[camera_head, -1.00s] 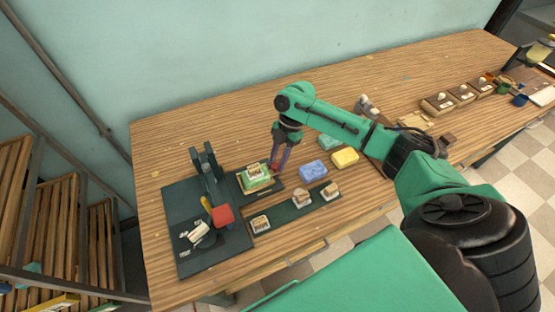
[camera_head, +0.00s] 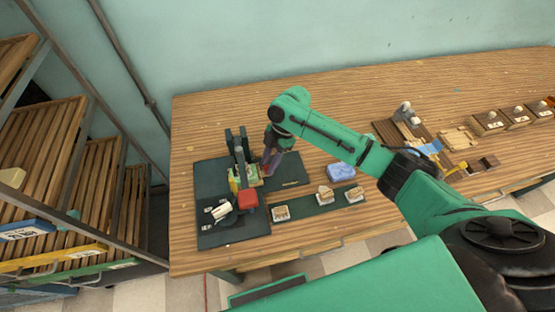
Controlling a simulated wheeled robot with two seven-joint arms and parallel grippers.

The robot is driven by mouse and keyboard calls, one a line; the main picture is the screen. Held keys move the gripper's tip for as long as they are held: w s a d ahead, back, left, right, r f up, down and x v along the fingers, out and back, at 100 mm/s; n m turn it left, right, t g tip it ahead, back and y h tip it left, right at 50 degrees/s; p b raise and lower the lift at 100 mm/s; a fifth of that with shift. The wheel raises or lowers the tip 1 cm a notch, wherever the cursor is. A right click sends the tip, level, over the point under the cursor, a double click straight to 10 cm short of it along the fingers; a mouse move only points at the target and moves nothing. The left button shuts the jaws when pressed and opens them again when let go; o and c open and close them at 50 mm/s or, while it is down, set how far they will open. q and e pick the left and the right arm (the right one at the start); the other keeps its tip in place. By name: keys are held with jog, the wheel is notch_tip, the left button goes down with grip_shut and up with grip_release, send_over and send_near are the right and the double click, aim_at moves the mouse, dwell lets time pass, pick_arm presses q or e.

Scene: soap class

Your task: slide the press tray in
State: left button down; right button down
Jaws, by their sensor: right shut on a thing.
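The press (camera_head: 239,146) stands on a dark base at the left of the table, with dark uprights and a red block (camera_head: 248,199) at its front. The small press tray (camera_head: 254,180), carrying a pale, green-edged block, is at the press, between its uprights and the dark bed (camera_head: 288,174) on the right. The press partly hides it. My right gripper (camera_head: 268,169) is shut at the tray's right side; its exact contact is hard to see. My left gripper is out of view.
A blue soap (camera_head: 341,172) lies right of the bed. Several stamp-like blocks (camera_head: 325,194) stand on a dark strip in front. White pieces (camera_head: 220,211) lie on the press base. Wooden boxes (camera_head: 488,122) are far right. A slatted rack (camera_head: 40,150) stands left.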

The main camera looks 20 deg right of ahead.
jog(key=shift+a+r, duration=0.1)
jog(key=c, duration=0.6)
grip_release()
jog(key=shift+a, duration=0.2)
jog(key=b+v, duration=0.2)
jog(key=v, duration=1.2)
jog(key=shift+r+b, duration=0.2)
jog(key=shift+b, duration=0.1)
jog(key=shift+w, duration=0.1)
